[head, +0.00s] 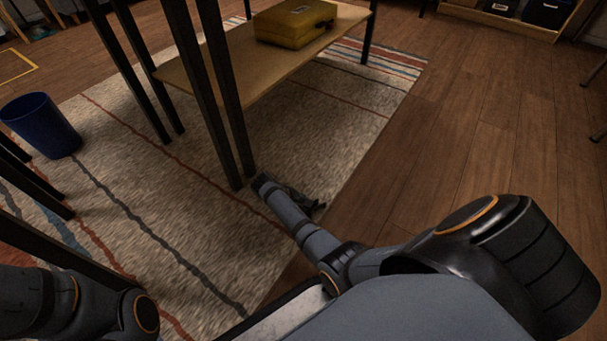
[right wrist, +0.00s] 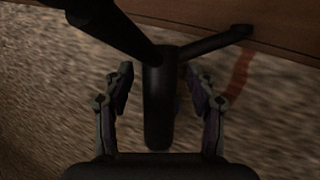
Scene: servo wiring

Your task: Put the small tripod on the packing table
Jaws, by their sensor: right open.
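The small tripod is a dark stand with a thick upright part (right wrist: 159,105) and thin legs spreading to the upper left and upper right in the right wrist view. My right gripper (right wrist: 164,88) is open, with one finger on each side of that upright part and visible gaps between. In the head view my right forearm reaches down to the rug beside dark table legs; the dark shapes at its end are too unclear to separate gripper from tripod. My left gripper is out of view; only part of the left arm shows. I cannot tell which table is the packing table.
Dark table legs (head: 228,110) stand close to my right arm. A low wooden shelf (head: 215,62) between legs holds a yellow case (head: 295,24). A blue bin (head: 42,125) stands at left on the striped rug (head: 150,180). Bare wood floor (head: 460,120) is open at right.

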